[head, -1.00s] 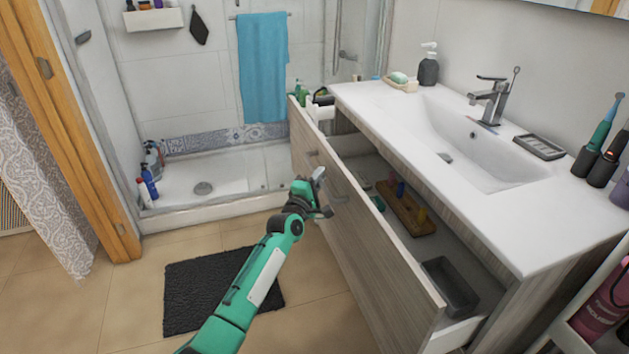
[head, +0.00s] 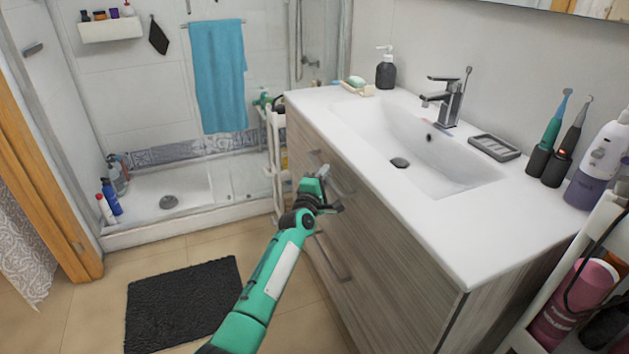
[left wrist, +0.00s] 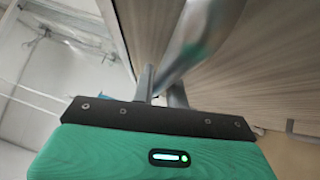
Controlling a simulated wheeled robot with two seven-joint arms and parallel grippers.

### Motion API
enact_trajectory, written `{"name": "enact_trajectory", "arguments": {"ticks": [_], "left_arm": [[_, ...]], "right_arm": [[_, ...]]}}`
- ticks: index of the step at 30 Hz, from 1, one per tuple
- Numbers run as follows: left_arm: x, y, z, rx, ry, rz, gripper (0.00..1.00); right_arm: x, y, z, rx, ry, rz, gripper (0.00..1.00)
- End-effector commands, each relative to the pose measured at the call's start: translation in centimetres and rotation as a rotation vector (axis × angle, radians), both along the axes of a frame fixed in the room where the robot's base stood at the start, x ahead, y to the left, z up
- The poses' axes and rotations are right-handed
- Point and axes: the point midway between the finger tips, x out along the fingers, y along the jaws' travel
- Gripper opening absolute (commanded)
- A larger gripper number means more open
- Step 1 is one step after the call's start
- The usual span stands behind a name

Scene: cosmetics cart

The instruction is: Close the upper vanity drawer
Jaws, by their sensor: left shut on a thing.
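The vanity (head: 400,240) has a wood-grain front and a white top with a basin. Its upper drawer (head: 375,215) now sits in against the cabinet under the top, with no gap seen and its inside hidden. My left gripper (head: 322,186) is at the upper drawer's metal handle (head: 343,181) and is shut on it. In the left wrist view the handle bar (left wrist: 207,32) runs up from between the fingers (left wrist: 162,88), close to the wood-grain front. My right gripper is not in view.
A lower drawer handle (head: 333,258) is below my gripper. A white cart (head: 590,225) with a pink bottle (head: 575,300) stands at the near right. A dark mat (head: 182,300) lies on the floor at left. A white rack (head: 275,160) stands at the vanity's far end.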

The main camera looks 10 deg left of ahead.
Motion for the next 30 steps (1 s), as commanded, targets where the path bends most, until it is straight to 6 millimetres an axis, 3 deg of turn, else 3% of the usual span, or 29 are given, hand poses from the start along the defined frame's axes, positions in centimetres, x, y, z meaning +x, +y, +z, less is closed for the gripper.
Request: {"name": "enact_trajectory", "arguments": {"ticks": [10,20,21,24,30], "left_arm": [[0.9,-1.4,-0.2,0.001,0.003,0.000,0.00],[1.0,-1.6,0.0,-0.001,0.001,-0.002,0.00],[1.0,-1.6,0.0,-0.001,0.001,-0.002,0.16],[1.0,-1.6,0.0,-0.001,0.001,-0.002,0.36],[0.9,-1.4,0.0,-0.001,0.000,0.000,0.36]], "right_arm": [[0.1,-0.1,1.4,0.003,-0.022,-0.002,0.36],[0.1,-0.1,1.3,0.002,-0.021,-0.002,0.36],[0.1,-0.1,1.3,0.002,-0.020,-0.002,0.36],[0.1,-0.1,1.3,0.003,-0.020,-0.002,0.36],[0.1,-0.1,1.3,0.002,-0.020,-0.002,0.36]]}}
